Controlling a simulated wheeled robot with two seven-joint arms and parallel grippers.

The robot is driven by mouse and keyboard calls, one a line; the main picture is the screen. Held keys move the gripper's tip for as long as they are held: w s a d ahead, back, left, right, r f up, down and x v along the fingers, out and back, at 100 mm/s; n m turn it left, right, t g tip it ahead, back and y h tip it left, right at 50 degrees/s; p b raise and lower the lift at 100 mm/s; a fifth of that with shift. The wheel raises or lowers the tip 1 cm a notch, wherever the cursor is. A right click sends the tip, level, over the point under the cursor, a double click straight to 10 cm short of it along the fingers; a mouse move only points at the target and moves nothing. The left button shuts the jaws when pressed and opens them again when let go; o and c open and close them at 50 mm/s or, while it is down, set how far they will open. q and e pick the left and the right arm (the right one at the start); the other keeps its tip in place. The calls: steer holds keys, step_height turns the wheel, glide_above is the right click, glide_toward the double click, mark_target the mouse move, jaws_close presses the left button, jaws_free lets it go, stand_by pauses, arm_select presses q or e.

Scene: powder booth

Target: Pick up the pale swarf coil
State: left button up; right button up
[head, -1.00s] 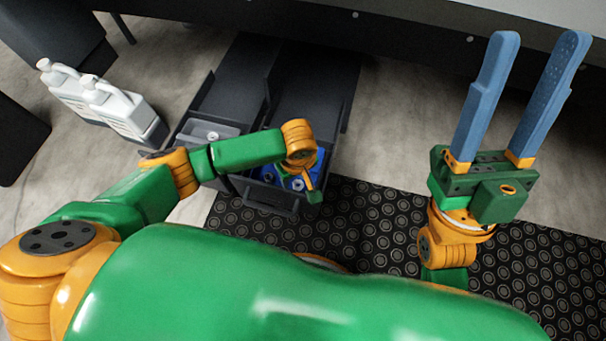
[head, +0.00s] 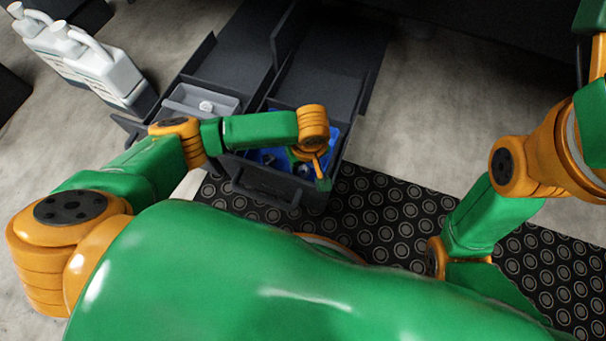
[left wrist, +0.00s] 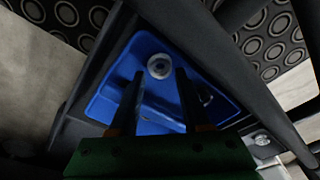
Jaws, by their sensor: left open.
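A pale swarf coil (left wrist: 159,66), a small ring with a dark centre, lies in the blue tray (left wrist: 102,104) in the left wrist view. My left gripper (left wrist: 160,78) is open over the tray, its two dark fingers pointing toward the coil, which shows just beyond and between the tips. I cannot tell the height gap. A darker ring-like piece (left wrist: 206,97) lies beside the right finger. My right gripper's fingers are out of view.
The blue tray sits in a dark open drawer (head: 262,190). Beside it, a grey tray (head: 178,98) holds another pale coil (head: 206,106). White jugs (head: 98,62) stand at the left. A patterned black mat (head: 385,215) covers the floor on the near side.

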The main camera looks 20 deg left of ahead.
mark_target(303, 171)
arm_select(q)
step_height(303, 171, down, 3)
steer(key=shift+w+a+r+b, duration=0.1)
steer(key=shift+a+r+b, duration=0.1)
steer(key=shift+b, duration=0.2)
steer(key=shift+r, duration=0.2)
jaws_close()
